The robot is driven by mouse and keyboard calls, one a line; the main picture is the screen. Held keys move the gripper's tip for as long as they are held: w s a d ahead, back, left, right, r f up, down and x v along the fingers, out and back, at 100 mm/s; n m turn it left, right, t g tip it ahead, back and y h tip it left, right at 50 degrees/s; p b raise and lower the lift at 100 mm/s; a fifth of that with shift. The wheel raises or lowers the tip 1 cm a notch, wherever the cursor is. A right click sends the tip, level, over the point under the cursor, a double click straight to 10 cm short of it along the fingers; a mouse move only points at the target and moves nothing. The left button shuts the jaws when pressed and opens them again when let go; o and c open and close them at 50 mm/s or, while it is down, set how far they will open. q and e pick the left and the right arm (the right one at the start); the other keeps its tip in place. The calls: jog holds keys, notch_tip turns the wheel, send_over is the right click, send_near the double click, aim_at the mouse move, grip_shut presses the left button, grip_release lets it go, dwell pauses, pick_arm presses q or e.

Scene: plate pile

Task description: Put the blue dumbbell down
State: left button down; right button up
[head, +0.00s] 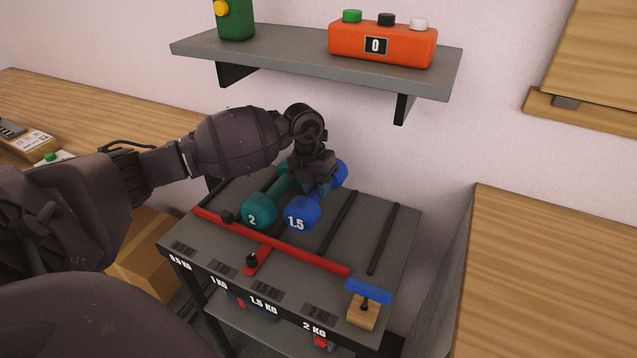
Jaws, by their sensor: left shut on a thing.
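The blue dumbbell (302,214), marked 1.5, is over the grey rack top, right of a teal dumbbell (258,211) marked 2. Its far blue head shows behind my gripper. My left gripper (318,188) comes down from above and is shut on the blue dumbbell's handle, which it mostly hides. I cannot tell whether the dumbbell touches the rack top. My right gripper is not in view.
The rack top (353,262) has dark divider bars, a red T-shaped bar (300,250) and weight labels along its front. A wooden block with a blue bar (368,291) stands at its front right corner. A grey shelf (300,62) holding an orange box (382,45) hangs above.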

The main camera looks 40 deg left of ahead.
aim_at(315, 188)
pick_arm(q)
jog(key=shift+w+f+b, duration=0.1)
jog(key=shift+f+b, duration=0.25)
jog(key=shift+f, duration=1.45)
jog(key=shift+f, duration=0.15)
jog(key=c, duration=0.9)
grip_release()
jog(key=shift+f, duration=0.15)
jog(key=shift+o, duration=0.2)
jog(key=shift+s+a+r+p, duration=0.1)
jog(key=shift+a+r+p, duration=0.15)
jog(key=shift+r, duration=1)
jog(key=shift+s+a+r+p, duration=0.1)
jog(key=shift+a+r+p, duration=0.1)
jog(key=shift+r, duration=1.1)
jog(key=shift+s+a+r+p, duration=0.1)
jog(key=shift+a+r+p, duration=0.15)
jog(key=shift+r, duration=1)
jog(key=shift+s+f, duration=0.1)
